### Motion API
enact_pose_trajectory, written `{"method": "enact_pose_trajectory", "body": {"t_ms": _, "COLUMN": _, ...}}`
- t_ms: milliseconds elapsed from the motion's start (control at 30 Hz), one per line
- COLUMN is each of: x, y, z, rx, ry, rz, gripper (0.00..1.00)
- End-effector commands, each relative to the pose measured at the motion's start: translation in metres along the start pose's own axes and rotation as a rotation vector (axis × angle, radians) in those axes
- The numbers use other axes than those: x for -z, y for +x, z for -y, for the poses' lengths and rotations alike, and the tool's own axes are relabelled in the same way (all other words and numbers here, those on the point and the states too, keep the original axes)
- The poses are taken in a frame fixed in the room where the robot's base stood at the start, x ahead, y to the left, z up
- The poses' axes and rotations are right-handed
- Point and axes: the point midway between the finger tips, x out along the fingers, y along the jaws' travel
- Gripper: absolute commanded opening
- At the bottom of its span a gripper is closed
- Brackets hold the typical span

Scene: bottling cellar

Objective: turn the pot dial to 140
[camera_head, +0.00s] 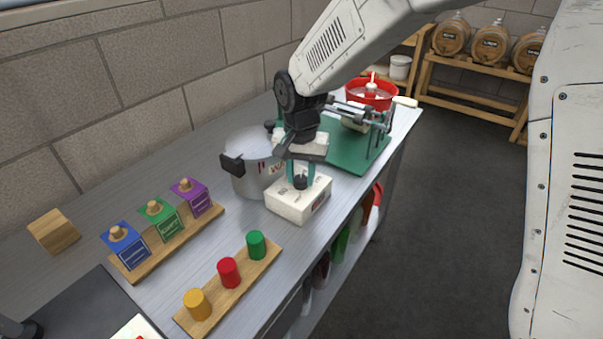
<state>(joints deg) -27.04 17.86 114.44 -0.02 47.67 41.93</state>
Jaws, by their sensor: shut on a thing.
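A white box (290,205) with printed marks stands on the metal bench, in front of the metal pot (240,172). A dark dial knob (300,182) sits on the box's top. My gripper (301,177) points down over the box, its two teal fingers shut on the knob. The numbers on the box are too small to read, so the dial's setting cannot be told. The pot has dark handles, and my arm hides part of its right side.
Left of the pot, a wooden board (140,277) holds blue, green and purple blocks. Nearer, another board (262,265) holds yellow, red and green cylinders. Behind the box are a green device base (345,163) and a red bowl (386,103). The bench's right edge is close to the box.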

Motion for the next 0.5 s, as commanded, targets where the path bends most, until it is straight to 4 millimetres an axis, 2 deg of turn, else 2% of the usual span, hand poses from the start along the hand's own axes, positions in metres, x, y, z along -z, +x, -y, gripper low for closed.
{"method": "enact_pose_trajectory", "body": {"t_ms": 500, "x": -0.0019, "y": 0.0008, "z": -0.0005, "rx": -0.004, "ry": 0.490, "rz": 0.004, "gripper": 0.09}}
